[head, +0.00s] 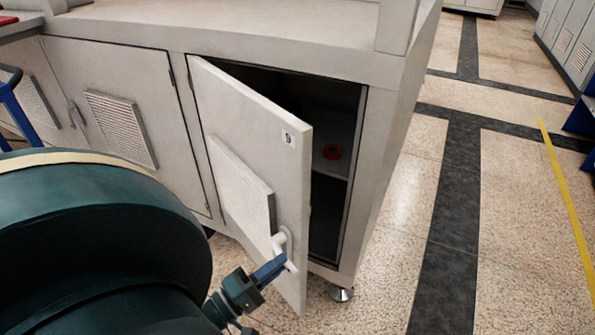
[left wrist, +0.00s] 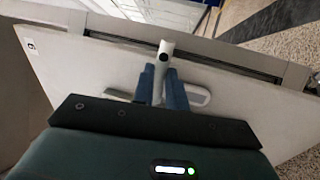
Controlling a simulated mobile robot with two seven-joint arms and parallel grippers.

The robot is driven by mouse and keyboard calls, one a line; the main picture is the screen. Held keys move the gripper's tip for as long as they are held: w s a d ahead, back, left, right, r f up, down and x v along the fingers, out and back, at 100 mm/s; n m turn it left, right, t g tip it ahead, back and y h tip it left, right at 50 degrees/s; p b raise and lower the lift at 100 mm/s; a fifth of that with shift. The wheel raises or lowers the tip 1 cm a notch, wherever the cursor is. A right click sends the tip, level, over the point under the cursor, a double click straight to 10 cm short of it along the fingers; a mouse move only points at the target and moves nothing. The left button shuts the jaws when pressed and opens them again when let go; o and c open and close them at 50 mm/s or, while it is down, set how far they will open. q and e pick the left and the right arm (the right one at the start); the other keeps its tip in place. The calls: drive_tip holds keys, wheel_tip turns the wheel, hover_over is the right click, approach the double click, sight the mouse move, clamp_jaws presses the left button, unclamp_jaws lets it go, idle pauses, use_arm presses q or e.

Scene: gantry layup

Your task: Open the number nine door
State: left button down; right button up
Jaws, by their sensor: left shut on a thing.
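The number nine door (head: 245,130) is a pale grey cabinet door with a small "9" label near its top free edge. It stands partly open, hinged on its left side, with a dark gap along its right. Its light handle (head: 281,240) is low near the free edge. My left gripper (head: 276,268) is shut on the handle. In the left wrist view the blue fingers of the left gripper (left wrist: 160,88) sit on both sides of the handle (left wrist: 165,58), in front of the door (left wrist: 100,65). My right gripper is in neither view.
A closed door (head: 120,95) adjoins on the left. My own dark arm fills the lower left. The speckled floor (head: 520,230) to the right is clear. Grey lockers (head: 575,40) stand at the far right.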

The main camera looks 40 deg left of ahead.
use_arm(q)
drive_tip(key=shift+s+a+r, duration=0.1)
drive_tip(key=shift+a, duration=0.1)
drive_tip(key=c, duration=1.4)
unclamp_jaws()
drive_tip(key=shift+d, duration=0.1)
drive_tip(key=shift+s, duration=0.15)
drive_tip(key=p+v, duration=0.1)
drive_tip(key=v, duration=1.2)
